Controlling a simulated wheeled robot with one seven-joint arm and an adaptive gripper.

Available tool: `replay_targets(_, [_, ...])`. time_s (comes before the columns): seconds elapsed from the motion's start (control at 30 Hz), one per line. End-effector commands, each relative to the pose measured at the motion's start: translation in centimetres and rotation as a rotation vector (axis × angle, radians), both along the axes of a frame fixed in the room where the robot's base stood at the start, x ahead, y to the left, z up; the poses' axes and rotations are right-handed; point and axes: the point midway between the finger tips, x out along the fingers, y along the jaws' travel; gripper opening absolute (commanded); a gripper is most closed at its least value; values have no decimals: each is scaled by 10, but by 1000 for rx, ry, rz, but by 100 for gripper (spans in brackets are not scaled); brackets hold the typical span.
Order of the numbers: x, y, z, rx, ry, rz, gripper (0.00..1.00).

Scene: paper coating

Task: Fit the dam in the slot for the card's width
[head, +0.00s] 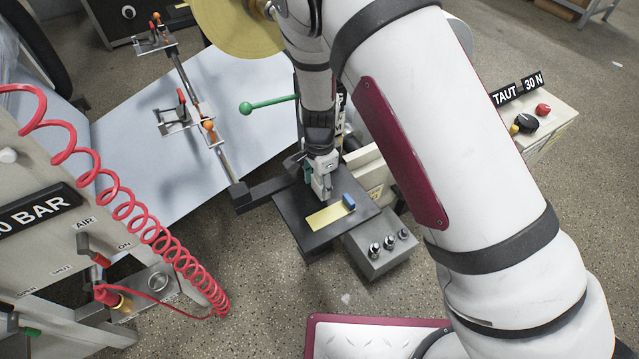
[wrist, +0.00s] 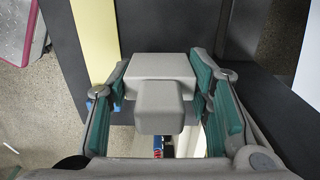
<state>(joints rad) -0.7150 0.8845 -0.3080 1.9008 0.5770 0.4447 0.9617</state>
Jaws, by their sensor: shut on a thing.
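My gripper (head: 320,185) is low over the dark plate (head: 292,212). In the wrist view its teal pads sit on either side of a grey stepped block (wrist: 162,66), which I take to be the dam, and are shut on it. The yellow card (head: 327,217) lies on the plate in front of my gripper, and its edge shows at the upper left of the wrist view (wrist: 96,40). A blue block (head: 349,201) stands at the card's right end. I cannot make out the slots, nor whether the dam touches the plate.
A grey box with several knobs (head: 378,262) adjoins the plate's front right. A dark bar (head: 262,193) reaches the plate from the left. A pale web with clamps (head: 165,120) lies behind left. A red coiled hose (head: 130,190) hangs at left. A green-knobbed lever (head: 247,108) is behind.

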Motion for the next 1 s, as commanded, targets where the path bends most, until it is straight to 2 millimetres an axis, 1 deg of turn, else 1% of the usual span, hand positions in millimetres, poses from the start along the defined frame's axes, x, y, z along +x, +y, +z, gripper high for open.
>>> replay_targets(0.03, [0, 0, 7, 1, -1, 1, 11])
replay_targets(0.17, [0, 1, 25, 2, -2, 1, 11])
replay_targets(0.27, [-18, -5, 27, 1, 4, -1, 11])
replay_targets(0.37, [-41, -12, 30, 1, 3, 0, 11])
replay_targets(0.6, [-102, -30, 35, 0, 2, -2, 11])
replay_targets(0.7, [-121, -36, 36, 1, 3, -1, 11])
replay_targets(0.83, [-140, -40, 38, 0, 1, -1, 11])
replay_targets(1.0, [-151, -44, 39, 0, 0, 0, 11])
